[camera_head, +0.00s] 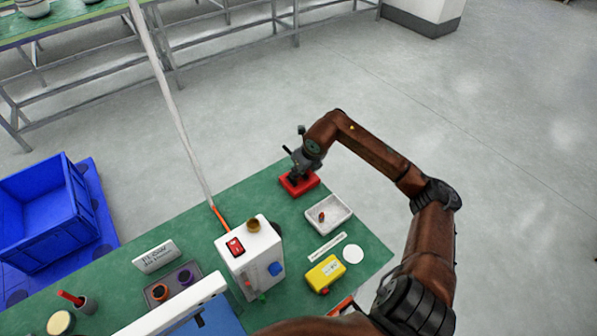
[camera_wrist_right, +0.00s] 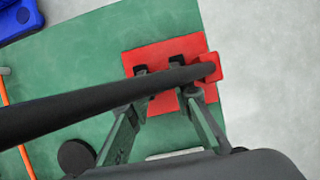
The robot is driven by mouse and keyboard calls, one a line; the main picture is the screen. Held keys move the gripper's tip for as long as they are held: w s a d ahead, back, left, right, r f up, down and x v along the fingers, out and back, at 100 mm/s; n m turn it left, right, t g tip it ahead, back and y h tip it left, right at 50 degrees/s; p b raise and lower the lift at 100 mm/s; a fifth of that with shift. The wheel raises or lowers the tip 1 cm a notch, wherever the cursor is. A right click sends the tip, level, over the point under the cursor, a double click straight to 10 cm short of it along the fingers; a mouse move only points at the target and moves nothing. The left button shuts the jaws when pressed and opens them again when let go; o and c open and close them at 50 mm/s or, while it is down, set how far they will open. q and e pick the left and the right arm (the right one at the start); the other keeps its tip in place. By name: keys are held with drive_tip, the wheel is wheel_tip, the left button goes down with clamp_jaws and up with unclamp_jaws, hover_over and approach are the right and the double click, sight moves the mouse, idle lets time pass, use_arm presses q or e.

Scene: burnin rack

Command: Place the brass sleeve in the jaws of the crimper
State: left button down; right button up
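The crimper appears to be the red-based tool (camera_head: 300,184) at the table's far right end, with a dark lever. In the right wrist view its red base (camera_wrist_right: 160,105) lies below my fingers, and the dark lever (camera_wrist_right: 90,98) crosses in front of them. My right gripper (camera_head: 302,172) is over the red base; in the wrist view its fingers (camera_wrist_right: 160,75) are apart with no object visible between them. The lever partly hides the tips. A small brown-red piece (camera_head: 322,216) lies in the white tray; I cannot tell if it is the brass sleeve. My left gripper is not in view.
The white tray (camera_head: 345,211) is in front of the crimper. A white box with a red switch (camera_head: 240,262) stands mid-table, with a brass-coloured round part (camera_head: 253,225) on top. A yellow box (camera_head: 325,273) and white disc (camera_head: 353,254) lie to its right. A pole rises behind.

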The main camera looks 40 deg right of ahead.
drive_tip(key=shift+r, duration=0.1)
